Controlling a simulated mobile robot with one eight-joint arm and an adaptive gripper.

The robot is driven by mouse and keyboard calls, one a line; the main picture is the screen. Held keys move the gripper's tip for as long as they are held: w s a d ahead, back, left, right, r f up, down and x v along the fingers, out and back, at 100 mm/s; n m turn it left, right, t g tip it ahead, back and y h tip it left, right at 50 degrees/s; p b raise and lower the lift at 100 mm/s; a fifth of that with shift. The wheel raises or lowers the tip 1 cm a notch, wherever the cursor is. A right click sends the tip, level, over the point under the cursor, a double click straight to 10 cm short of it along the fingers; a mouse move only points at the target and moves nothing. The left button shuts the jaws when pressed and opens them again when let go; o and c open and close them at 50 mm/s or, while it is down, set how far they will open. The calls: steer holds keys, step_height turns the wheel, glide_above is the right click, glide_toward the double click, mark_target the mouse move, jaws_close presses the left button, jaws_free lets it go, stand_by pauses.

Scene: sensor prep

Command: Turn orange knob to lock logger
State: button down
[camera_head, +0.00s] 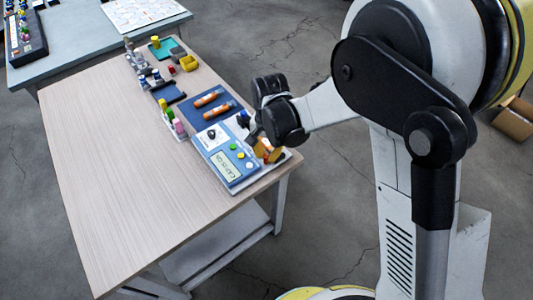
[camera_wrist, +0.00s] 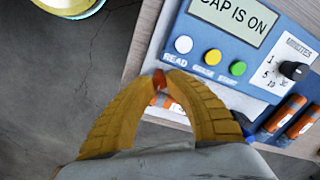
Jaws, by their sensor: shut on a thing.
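A blue logger unit (camera_head: 236,181) lies near the right edge of the wooden table. Its screen reads "CAP IS ON" in the wrist view (camera_wrist: 232,12). My gripper (camera_head: 268,151) is at the table edge beside the unit. In the wrist view its yellow fingers (camera_wrist: 161,80) close on a small orange piece, seemingly the orange knob (camera_wrist: 159,77). Most of that piece is hidden by the fingers. More orange and white parts show just beyond and below the fingertips.
Two orange tubes (camera_head: 213,105) lie on a blue mat beside the unit. The table's left side is clear.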

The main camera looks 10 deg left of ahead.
mark_target(268, 156)
steer(key=shift+m, duration=0.6)
steer(key=c, duration=1.3)
jaws_free()
step_height(268, 156, up, 12)
steer(key=shift+d, duration=0.2)
